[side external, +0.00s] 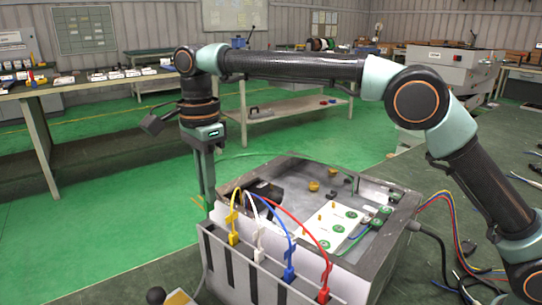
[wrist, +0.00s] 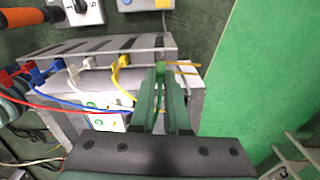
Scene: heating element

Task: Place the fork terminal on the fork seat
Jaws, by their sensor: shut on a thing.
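My gripper (side external: 206,202) points down at the left front corner of the grey box, just outside its wall. In the side view the prongs (side external: 198,201) show faintly beside the fingers. A green wire (side external: 262,153) arcs from the gripper over the box's back edge. I cannot tell which fitting in the box is the fork seat; it may be hidden or too small to make out.
The grey box (side external: 386,240) holds a white plate (side external: 325,228) with green round pads and small brass parts. Yellow (side external: 234,238), white (side external: 258,243), blue (side external: 289,262) and red (side external: 324,283) plugs with looping wires line its front rack. Cables lie at the right.

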